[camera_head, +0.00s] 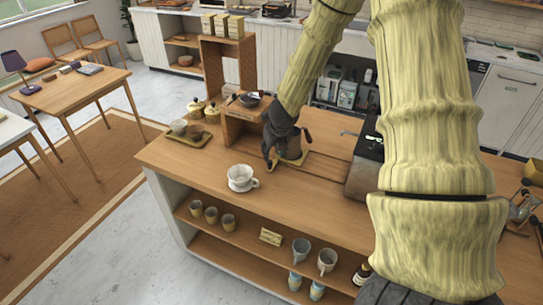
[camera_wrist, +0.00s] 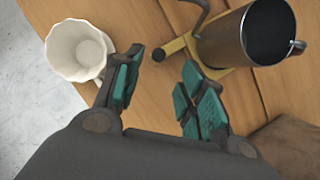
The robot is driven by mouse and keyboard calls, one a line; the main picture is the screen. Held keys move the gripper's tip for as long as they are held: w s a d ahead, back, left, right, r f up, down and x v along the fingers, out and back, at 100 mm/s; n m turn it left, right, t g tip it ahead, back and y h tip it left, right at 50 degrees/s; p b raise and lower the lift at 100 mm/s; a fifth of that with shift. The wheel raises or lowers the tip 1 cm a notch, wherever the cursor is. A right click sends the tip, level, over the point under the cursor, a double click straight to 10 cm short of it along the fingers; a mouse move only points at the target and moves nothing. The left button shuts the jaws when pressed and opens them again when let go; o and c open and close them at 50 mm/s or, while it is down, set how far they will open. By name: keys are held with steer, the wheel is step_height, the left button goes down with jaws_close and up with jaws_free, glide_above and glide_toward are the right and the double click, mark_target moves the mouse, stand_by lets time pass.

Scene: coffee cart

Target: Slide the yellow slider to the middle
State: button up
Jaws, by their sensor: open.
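A flat yellow piece (camera_wrist: 174,46) shows in the wrist view, partly under a dark metal kettle (camera_wrist: 232,36); I cannot tell for sure whether it is the slider. Its narrow left end lies between my fingertips in the picture. In the head view its yellow edge (camera_head: 318,160) shows beside the kettle (camera_head: 294,148) on the wooden counter. My gripper (camera_wrist: 163,62) is open, with teal finger pads apart and nothing held. In the head view my gripper (camera_head: 269,160) is low over the counter, just left of the kettle. I cannot tell whether it touches the yellow piece.
A white cup (camera_head: 241,178) stands near the counter's front edge; it also shows in the wrist view (camera_wrist: 80,50), left of my fingers. A wooden stand (camera_head: 238,124) is behind my gripper. A dark machine (camera_head: 366,162) stands to the right. Counter (camera_head: 195,165) left of the cup is clear.

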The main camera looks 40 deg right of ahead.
steer(key=shift+v, duration=1.4)
steer(key=shift+a, duration=0.1)
